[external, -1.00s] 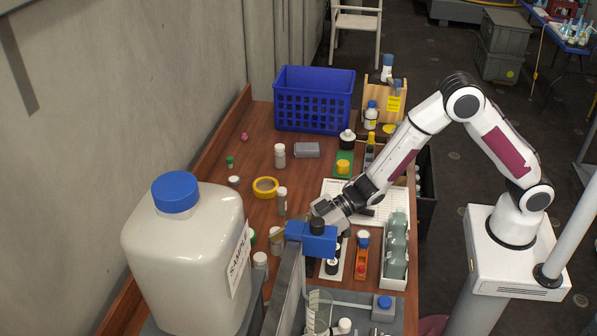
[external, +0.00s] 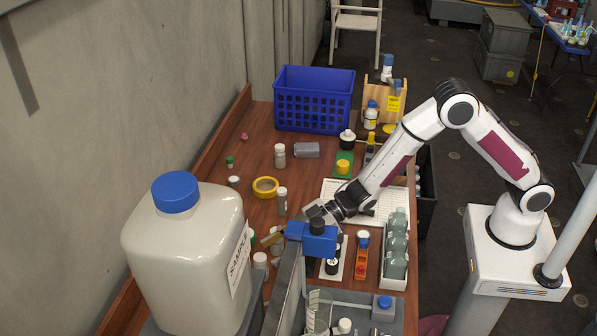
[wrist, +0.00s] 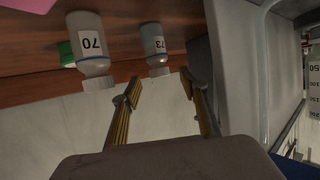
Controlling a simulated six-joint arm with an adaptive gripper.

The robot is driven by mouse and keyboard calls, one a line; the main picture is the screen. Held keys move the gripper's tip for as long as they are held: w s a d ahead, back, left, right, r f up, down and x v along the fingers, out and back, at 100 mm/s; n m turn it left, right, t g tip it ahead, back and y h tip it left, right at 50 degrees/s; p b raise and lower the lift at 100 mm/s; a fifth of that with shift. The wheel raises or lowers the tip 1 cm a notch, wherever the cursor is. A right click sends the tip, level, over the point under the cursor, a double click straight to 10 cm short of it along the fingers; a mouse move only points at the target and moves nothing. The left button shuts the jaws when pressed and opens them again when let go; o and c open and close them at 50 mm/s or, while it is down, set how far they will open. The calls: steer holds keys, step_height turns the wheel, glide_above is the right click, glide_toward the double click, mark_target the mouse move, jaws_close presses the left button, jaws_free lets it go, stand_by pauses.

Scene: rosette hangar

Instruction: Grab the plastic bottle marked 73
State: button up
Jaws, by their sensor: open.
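The plastic bottle marked 73 (wrist: 154,44) shows in the wrist view with a white cap, just beyond my fingertips and between their lines. A similar white-capped bottle marked 70 (wrist: 91,42) is to its left. My gripper (wrist: 160,88) is open, with nothing between its fingers and a gap to the bottle. In the external view my gripper (external: 314,211) is low over the table behind a blue clamp, which hides its fingers in part. Small bottles (external: 261,261) stand to its left there; I cannot read which is 73.
The large white jug (external: 190,260) and the blue clamp (external: 312,238) with its metal post stand close in front of my gripper. A yellow tape roll (external: 265,187), a vial (external: 282,201) and a blue basket (external: 314,98) lie farther back. The left back tabletop has free room.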

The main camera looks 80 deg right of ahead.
mark_target(260, 259)
steer(key=shift+x, duration=2.6)
steer(key=shift+f, duration=0.1)
steer(key=c, duration=1.2)
